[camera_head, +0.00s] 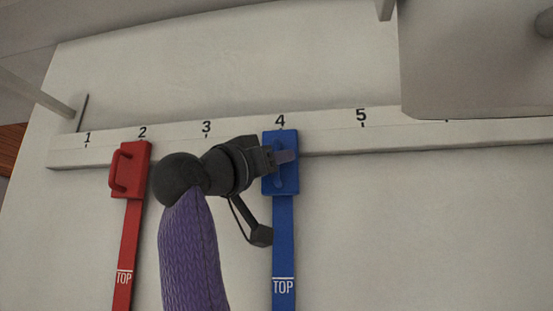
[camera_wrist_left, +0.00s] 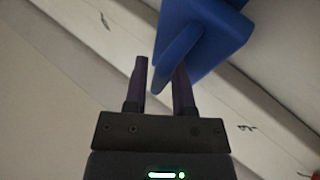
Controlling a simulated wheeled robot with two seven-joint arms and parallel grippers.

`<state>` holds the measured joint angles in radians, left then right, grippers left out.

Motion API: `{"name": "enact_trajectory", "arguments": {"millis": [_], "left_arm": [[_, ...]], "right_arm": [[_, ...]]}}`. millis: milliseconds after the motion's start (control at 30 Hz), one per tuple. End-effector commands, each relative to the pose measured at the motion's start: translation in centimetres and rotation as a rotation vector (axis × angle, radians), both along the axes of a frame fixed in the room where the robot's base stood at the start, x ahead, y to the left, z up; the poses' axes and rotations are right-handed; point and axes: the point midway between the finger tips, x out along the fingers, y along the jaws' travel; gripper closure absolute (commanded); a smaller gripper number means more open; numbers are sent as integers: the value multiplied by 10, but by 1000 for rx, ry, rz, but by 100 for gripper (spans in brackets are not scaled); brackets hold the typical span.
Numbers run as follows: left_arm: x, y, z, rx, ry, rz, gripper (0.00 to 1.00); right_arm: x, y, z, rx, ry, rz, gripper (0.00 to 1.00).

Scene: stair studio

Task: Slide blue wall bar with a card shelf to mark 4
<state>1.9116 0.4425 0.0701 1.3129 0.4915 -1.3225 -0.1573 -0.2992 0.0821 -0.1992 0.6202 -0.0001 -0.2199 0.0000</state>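The blue wall bar (camera_head: 284,240) hangs from the white numbered rail (camera_head: 420,136), its blue head block (camera_head: 290,180) directly below mark 4 (camera_head: 280,121). The bar runs down with "TOP" printed on it. My left gripper (camera_head: 286,156) reaches in from the left at the front of the block. In the left wrist view the blue handle (camera_wrist_left: 178,60) comes down between the two fingers of my left gripper (camera_wrist_left: 160,85). A gap shows between the handle and the left finger. The fingers are apart. My right gripper is not in view. I cannot make out a card shelf.
A red wall bar (camera_head: 127,240) with a looped handle hangs from the rail at mark 2, left of my arm. A large pale boxy shape (camera_head: 475,60) overhangs the rail at the upper right. The rail around mark 5 (camera_head: 362,117) is clear.

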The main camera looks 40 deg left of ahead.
Motion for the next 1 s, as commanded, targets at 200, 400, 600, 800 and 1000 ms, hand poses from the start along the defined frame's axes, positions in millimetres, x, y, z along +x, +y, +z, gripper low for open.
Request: {"name": "enact_trajectory", "arguments": {"millis": [200, 400, 600, 800, 1000], "left_arm": [[-24, 1, -16, 0, -5, 1, 68], [-71, 3, -36, 0, -5, 1, 68], [-91, 3, -40, 0, -2, 1, 68], [-92, 3, -38, 0, 0, 0, 68], [-92, 3, -38, 0, 0, 0, 68]], "right_arm": [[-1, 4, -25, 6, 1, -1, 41], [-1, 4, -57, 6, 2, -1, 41], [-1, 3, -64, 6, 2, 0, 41], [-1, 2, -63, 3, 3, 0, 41], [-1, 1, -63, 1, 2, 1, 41]]}}
